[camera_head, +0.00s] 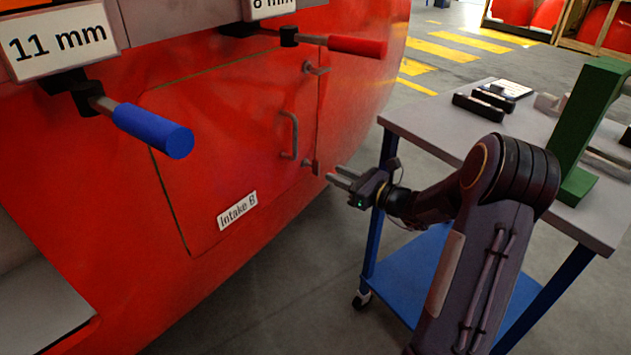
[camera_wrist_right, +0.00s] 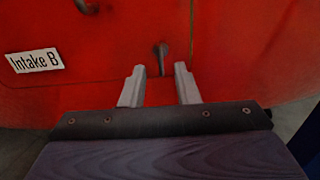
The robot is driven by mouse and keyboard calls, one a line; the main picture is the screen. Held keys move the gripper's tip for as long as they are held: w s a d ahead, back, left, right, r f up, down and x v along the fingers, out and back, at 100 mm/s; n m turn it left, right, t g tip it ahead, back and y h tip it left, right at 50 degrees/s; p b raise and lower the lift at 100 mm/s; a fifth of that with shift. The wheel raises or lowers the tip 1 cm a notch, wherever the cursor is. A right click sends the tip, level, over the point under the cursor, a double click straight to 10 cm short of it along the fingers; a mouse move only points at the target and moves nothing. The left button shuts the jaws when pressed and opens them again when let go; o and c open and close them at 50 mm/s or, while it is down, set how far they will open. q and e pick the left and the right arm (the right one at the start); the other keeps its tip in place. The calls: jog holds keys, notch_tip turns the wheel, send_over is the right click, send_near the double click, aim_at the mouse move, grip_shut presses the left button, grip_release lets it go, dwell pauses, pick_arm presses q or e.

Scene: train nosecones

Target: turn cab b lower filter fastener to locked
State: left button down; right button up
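The red Intake B panel (camera_head: 220,150) is shut on the red nosecone. Its lower fastener (camera_head: 312,166) is a small metal latch at the panel's lower right edge; in the right wrist view the fastener (camera_wrist_right: 160,56) hangs roughly upright. The upper fastener (camera_head: 315,69) sits higher on the same edge. My right gripper (camera_head: 338,178) is open and empty, just right of the lower fastener in the head view. In the right wrist view its two fingers (camera_wrist_right: 158,85) are apart, with the fastener beyond and between them, apparently not touched. My left gripper is not in view.
A panel handle (camera_head: 290,135) stands out left of the fasteners. The Intake B label (camera_wrist_right: 34,61) is at left. Blue (camera_head: 152,130) and red (camera_head: 357,46) tool handles jut out above. A grey-topped cart (camera_head: 430,125) stands at right, close to my right arm.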

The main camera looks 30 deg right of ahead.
aim_at(316, 165)
jog(key=b+x, duration=0.1)
jog(key=x, duration=0.6)
jog(key=shift+w+a+r, duration=0.1)
jog(key=shift+w, duration=0.2)
grip_shut()
